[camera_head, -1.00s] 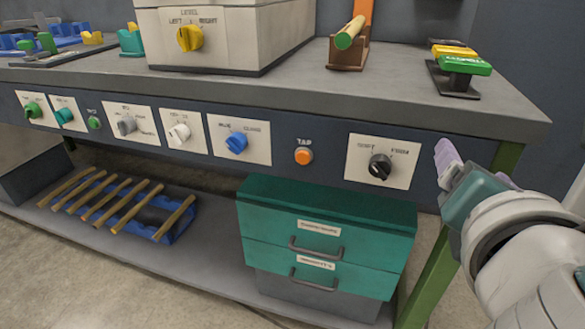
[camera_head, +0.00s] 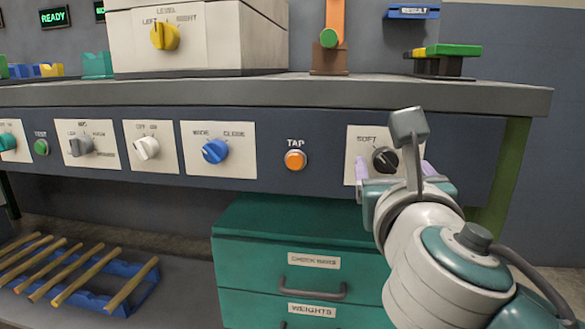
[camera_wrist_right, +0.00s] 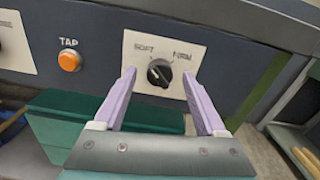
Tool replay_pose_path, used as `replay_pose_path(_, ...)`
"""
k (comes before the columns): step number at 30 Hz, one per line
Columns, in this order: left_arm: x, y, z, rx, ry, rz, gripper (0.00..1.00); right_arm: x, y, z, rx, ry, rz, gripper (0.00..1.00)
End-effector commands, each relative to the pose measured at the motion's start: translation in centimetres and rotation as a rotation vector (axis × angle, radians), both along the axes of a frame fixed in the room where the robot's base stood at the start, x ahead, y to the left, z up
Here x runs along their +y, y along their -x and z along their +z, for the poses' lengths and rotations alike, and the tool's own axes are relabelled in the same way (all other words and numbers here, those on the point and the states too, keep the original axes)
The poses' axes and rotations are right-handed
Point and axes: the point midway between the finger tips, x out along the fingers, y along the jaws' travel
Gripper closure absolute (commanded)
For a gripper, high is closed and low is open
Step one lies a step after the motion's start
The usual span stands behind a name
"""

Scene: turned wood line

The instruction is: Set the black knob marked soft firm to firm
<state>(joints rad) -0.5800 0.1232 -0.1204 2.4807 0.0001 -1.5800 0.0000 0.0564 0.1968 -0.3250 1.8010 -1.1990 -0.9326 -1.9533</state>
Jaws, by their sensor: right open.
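The black knob (camera_head: 385,160) sits on a white plate (camera_head: 353,140) at the right end of the bench's front panel. In the wrist view the knob (camera_wrist_right: 159,73) shows whole, between the labels SOFT on the left and FIRM on the right. Its white pointer line points up and left, toward SOFT. My right gripper (camera_wrist_right: 163,85) is open, its two lilac fingers apart on either side of the knob in the picture. The fingers appear to be short of the knob, not touching it. In the head view my right wrist hides the FIRM label. My left gripper is not in view.
An orange TAP button (camera_head: 295,160) and a blue knob (camera_head: 215,151) are to the left on the same panel. A green drawer cabinet (camera_head: 265,265) stands below. The bench top (camera_head: 480,95) overhangs the panel.

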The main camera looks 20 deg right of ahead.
Motion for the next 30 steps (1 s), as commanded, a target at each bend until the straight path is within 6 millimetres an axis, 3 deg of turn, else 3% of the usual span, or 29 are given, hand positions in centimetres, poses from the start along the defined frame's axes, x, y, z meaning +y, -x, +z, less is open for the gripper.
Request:
replay_pose_path(6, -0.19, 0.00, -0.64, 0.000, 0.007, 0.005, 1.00, -0.93, -1.47, -0.09, 0.001, 0.000, -0.001, 0.26)
replay_pose_path(14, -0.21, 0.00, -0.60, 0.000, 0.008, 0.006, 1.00, -0.97, -1.54, -0.02, 0.001, -0.002, 0.000, 0.27)
replay_pose_path(30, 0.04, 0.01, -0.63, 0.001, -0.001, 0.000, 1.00, -0.95, -1.51, -0.03, 0.001, -0.002, -0.001, 0.88)
